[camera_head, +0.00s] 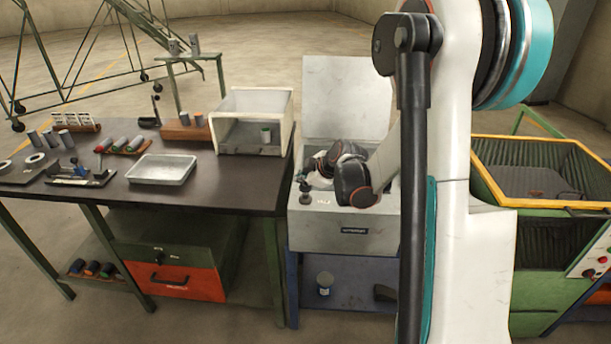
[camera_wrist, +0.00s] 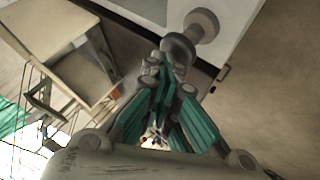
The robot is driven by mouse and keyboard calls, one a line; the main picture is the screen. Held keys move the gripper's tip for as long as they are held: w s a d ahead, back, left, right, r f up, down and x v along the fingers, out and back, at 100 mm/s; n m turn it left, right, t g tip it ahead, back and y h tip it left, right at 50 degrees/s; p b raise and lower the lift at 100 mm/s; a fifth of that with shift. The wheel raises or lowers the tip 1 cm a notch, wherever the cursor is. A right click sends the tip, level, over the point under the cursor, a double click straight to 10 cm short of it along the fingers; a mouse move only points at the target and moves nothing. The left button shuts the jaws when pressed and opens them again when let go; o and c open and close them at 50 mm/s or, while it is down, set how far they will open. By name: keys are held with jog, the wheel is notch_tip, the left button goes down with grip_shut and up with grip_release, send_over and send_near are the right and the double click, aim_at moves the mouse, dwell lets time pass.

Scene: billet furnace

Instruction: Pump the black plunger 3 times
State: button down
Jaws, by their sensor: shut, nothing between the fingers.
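The black plunger (camera_head: 305,189) stands upright at the front left corner of a grey-white box (camera_head: 345,240) with a raised lid. In the wrist view the plunger (camera_wrist: 202,24) looks grey, with a round knob on a short stem and a wider base. My gripper (camera_head: 311,166) is above and just behind the plunger in the head view. In the wrist view my gripper (camera_wrist: 158,68) has its teal-sided fingers together and empty, with the tips right by the knob. I cannot tell whether they touch it. My wrist hides part of the box's top.
A dark workbench (camera_head: 110,205) stands left of the box, with a clear-sided case (camera_head: 253,120) and a metal tray (camera_head: 162,169) on it. A yellow-rimmed green bin (camera_head: 545,200) stands at the right. The raised lid (camera_head: 345,98) closes off the back of the box.

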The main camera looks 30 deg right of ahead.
aim_at(304, 187)
jog(key=shift+s+f, duration=0.1)
jog(key=shift+f, duration=0.05)
dwell(0.3)
jog(key=shift+d, duration=0.1)
jog(key=shift+r, duration=0.25)
jog(key=shift+w+r+p, duration=0.2)
jog(key=shift+p, duration=0.15)
jog(key=shift+r+p, duration=1.7)
jog(key=shift+r, duration=1.05)
